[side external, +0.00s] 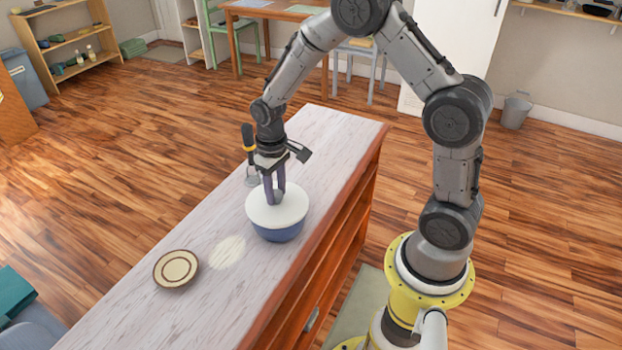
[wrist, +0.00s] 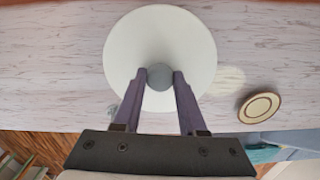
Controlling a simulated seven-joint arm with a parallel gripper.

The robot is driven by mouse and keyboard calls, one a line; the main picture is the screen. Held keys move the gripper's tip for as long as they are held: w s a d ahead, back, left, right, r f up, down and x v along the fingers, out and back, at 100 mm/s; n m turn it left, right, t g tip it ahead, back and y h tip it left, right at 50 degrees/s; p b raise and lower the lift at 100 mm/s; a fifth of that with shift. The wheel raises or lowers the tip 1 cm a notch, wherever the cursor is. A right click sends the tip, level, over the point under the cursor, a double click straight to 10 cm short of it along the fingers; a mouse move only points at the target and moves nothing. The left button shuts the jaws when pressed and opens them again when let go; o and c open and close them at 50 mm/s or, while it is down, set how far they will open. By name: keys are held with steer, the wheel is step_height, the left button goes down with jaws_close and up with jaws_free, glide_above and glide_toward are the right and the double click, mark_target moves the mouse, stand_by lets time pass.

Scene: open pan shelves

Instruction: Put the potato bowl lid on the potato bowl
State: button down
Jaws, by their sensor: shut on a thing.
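The potato bowl (side external: 277,233) is blue and stands on the counter. Its white round lid (side external: 292,202) is on top of the bowl and looks level; whether it is fully seated I cannot tell. In the wrist view the lid (wrist: 128,40) is a white disc with a grey round knob (wrist: 160,76) at its middle, and it hides the bowl. My gripper (side external: 274,199) points down over the lid. In the wrist view my gripper (wrist: 161,76) has its two purple fingers shut on the knob, one on each side.
A brown and cream plate (side external: 176,269) lies on the counter (side external: 215,310) to the left of the bowl; it also shows in the wrist view (wrist: 260,107). The counter's far end is clear.

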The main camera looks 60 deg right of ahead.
steer(key=shift+c, duration=1.9)
jaws_free()
steer(key=shift+r, duration=0.1)
steer(key=shift+r, duration=3.9)
